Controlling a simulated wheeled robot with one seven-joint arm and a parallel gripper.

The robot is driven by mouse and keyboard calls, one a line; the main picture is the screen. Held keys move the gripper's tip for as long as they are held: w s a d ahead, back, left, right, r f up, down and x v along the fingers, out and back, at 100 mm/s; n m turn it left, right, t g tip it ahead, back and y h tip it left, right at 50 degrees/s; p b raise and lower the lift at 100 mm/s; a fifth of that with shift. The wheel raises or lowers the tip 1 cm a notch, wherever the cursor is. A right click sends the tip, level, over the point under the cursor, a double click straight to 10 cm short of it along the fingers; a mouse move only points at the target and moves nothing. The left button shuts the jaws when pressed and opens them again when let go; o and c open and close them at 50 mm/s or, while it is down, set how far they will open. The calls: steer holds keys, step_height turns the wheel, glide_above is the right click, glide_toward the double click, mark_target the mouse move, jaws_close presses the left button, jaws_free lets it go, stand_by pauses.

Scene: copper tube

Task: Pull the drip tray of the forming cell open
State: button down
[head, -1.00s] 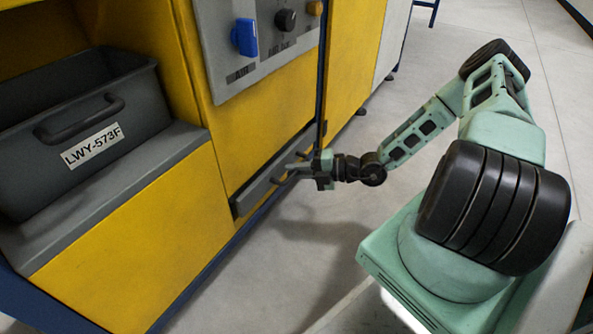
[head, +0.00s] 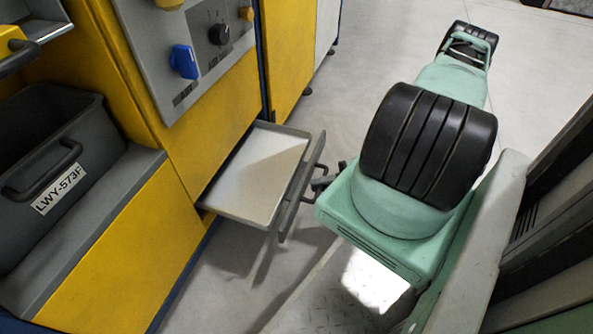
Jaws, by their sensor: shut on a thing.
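The drip tray (head: 255,178) is a shallow grey tray with a pale inside. It sticks well out of the slot low in the yellow forming cell (head: 215,110), and its inside shows. Its grey front (head: 294,205) faces right, toward my arm. My gripper (head: 319,184) is at the handle on that front and is shut on it. The fingertips are small and partly hard to make out.
A grey bin (head: 55,160) labelled LWY-573F stands on a ledge at the left. A grey control panel (head: 205,45) with a blue switch and a black knob is above the tray. Pale floor (head: 380,45) is clear beyond the tray.

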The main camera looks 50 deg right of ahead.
steer(key=shift+s+d, duration=0.35)
steer(key=shift+s, duration=0.55)
steer(key=shift+s+d, duration=0.35)
steer(key=shift+s, duration=0.5)
steer(key=c, duration=1.5)
jaws_free()
steer(key=shift+o, duration=0.2)
steer(key=p+v, duration=0.5)
steer(key=v, duration=1.2)
steer(key=shift+s+r, duration=0.15)
steer(key=shift+d, duration=0.1)
